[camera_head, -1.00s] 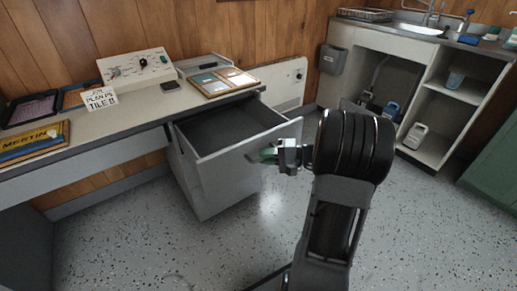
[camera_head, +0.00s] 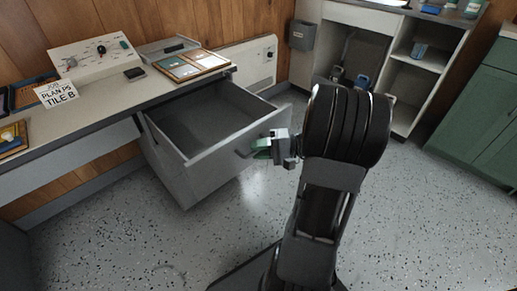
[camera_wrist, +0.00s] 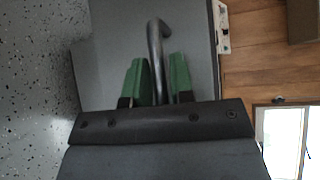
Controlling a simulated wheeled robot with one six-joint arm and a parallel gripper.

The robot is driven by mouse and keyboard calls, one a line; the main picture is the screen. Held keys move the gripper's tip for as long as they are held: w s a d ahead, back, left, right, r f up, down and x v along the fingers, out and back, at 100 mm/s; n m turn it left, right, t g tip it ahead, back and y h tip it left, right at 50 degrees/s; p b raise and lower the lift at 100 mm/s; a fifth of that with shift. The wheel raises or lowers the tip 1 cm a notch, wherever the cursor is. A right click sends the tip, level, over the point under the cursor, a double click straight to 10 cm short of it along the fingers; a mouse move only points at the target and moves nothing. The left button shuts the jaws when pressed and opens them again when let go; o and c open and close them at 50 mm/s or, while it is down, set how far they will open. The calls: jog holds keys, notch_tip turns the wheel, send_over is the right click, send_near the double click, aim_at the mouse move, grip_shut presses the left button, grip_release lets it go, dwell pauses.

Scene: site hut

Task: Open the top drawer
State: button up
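The top drawer (camera_head: 205,168) of the grey cabinet under the worktop is pulled well out, and its empty-looking inside shows in the head view. A dark curved bar handle (camera_head: 243,154) is on its front. My gripper (camera_head: 262,148) is at this front, with its green fingers at the handle. The exact contact between fingers and bar is hard to see.
A wall heater (camera_head: 250,63) is behind the drawer. A sink unit with open shelves (camera_head: 408,75) and a green cabinet (camera_head: 480,115) stand right. The speckled floor (camera_head: 400,220) is clear.

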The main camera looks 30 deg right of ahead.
jog(key=shift+o, duration=1.3)
jog(key=shift+d, duration=0.1)
jog(key=p+v, duration=0.3)
jog(key=v, duration=1)
jog(key=shift+s+d+p, duration=0.2)
jog(key=shift+d+p, duration=0.05)
jog(key=shift+p, duration=0.05)
jog(key=a+r+n+g+h+p, duration=0.1)
jog(key=a+r+n+h+p, duration=0.2)
jog(key=a+r+p, duration=0.4)
jog(key=a+r+n+g+h+p, duration=0.2)
jog(key=a+r+h+p, duration=0.4)
jog(key=r+p, duration=0.8)
jog(key=a+r+n+g+h+p, duration=0.2)
jog(key=a+r+n+h+p, duration=0.1)
jog(key=a+r+p, duration=0.7)
notch_tip(320, 180, up, 2)
jog(key=shift+r+n+h, duration=0.25)
jog(key=shift+n+h, duration=0.05)
jog(key=shift+h, duration=0.5)
